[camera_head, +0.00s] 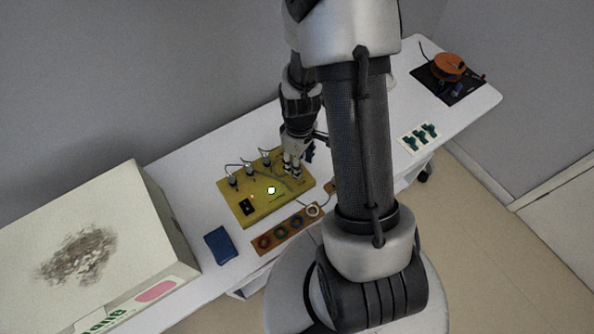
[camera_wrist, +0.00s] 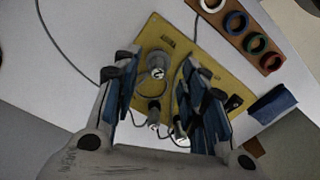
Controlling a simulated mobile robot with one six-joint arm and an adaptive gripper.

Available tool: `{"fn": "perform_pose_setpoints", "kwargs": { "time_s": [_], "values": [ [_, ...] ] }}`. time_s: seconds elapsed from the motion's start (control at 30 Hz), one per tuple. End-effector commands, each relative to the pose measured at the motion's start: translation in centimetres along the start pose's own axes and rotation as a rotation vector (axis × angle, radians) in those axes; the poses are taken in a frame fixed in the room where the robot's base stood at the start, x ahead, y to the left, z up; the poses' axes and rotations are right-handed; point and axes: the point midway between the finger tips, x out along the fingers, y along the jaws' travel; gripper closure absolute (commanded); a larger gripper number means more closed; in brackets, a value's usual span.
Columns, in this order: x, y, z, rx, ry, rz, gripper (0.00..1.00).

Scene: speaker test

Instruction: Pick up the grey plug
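Several grey and silver plugs stand on a yellow board (camera_head: 247,209) on the white table. One grey plug (camera_wrist: 157,62) shows between my fingers in the wrist view, with a round grey base. Others stand nearer the wrist (camera_wrist: 154,112), and in the head view plugs show along the board's back edge (camera_head: 233,181). I cannot tell which is the one named. My gripper (camera_wrist: 161,58) is open, fingers pointing down over the board. In the head view my gripper (camera_head: 292,170) is at the board's right back part. No contact with a plug is clear.
A brown strip with coloured rings (camera_head: 285,234) lies in front of the board. A blue block (camera_head: 220,245) lies to its left, and a large box (camera_head: 100,240) stands further left. A white card with green pieces (camera_head: 420,138) and an orange reel (camera_head: 449,67) are at right.

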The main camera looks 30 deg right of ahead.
Motion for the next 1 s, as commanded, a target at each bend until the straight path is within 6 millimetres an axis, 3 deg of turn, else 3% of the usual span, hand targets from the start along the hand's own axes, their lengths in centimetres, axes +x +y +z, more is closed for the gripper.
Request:
{"fn": "perform_pose_setpoints", "kwargs": {
  "time_s": [0.3,0.57,1.0],
  "values": [
    [4.6,0.0,-0.6,-0.001,-0.002,-0.002,0.6],
    [4.9,0.1,-0.6,0.0,0.0,0.0,0.6],
    [4.9,0.1,-0.6,0.0,-0.001,-0.001,0.89]
  ]
}}
